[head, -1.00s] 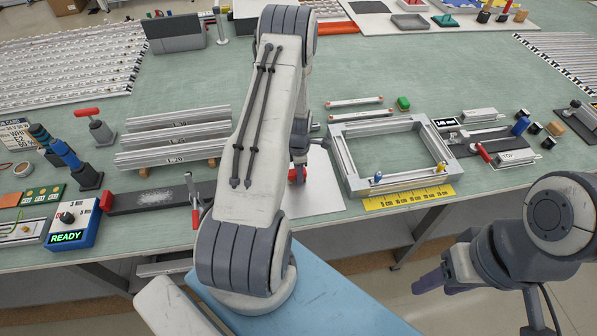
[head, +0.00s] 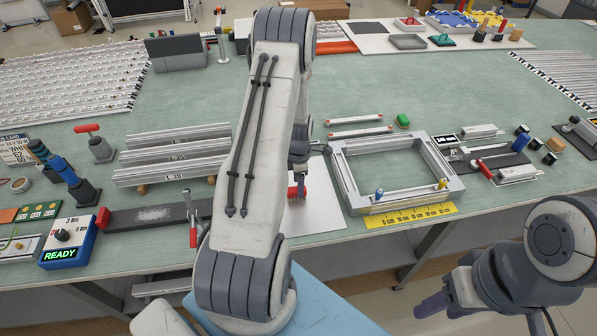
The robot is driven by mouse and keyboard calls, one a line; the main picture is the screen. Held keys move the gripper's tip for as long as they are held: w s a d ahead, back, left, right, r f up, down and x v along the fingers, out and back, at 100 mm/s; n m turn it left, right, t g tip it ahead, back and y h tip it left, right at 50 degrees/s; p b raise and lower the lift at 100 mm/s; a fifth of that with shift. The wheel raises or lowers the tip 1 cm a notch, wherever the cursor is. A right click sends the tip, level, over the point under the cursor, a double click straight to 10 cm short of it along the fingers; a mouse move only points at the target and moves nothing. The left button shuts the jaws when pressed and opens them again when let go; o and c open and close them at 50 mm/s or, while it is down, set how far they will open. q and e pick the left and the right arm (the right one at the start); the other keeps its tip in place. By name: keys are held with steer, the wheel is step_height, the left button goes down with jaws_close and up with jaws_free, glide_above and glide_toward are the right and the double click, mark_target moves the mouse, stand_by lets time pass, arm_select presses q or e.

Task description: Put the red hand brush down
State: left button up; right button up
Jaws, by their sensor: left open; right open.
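The red hand brush (head: 293,192) lies on the white sheet (head: 318,205) near the table's front edge. Only a small red part of it shows, since my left arm hides the rest. My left gripper (head: 299,166) is open, just above and behind the brush in the picture. It looks apart from the brush, but the arm partly covers the gap. My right gripper (head: 428,306) is open and empty, low in front of the table at the lower right.
A metal frame (head: 345,178) with a yellow ruler (head: 408,216) stands right of the sheet. A dark strip (head: 150,214) and a red-handled clamp (head: 193,215) are to the left. Stacked aluminium bars (head: 170,155) lie behind them.

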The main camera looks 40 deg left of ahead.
arm_select(q)
step_height(320, 180, up, 8)
steer(key=b, duration=0.2)
steer(key=s+d+r+m, duration=0.1)
steer(key=d+r+m, duration=0.5)
steer(key=d, duration=0.4)
steer(key=s+d+r+m, duration=0.1)
steer(key=d+r+m, duration=0.3)
steer(key=d+m, duration=0.6)
steer(key=s+d+r+m, duration=0.3)
steer(key=s+d+m, duration=0.4)
steer(key=s+m, duration=0.2)
steer(key=s+d+r+m+h, duration=0.1)
steer(key=s+d+r+m, duration=0.2)
steer(key=s+d+m, duration=0.3)
steer(key=s+m, duration=0.4)
steer(key=shift+s+d, duration=0.35)
step_height(320, 180, down, 3)
steer(key=b, duration=0.3)
steer(key=shift+f, duration=0.15)
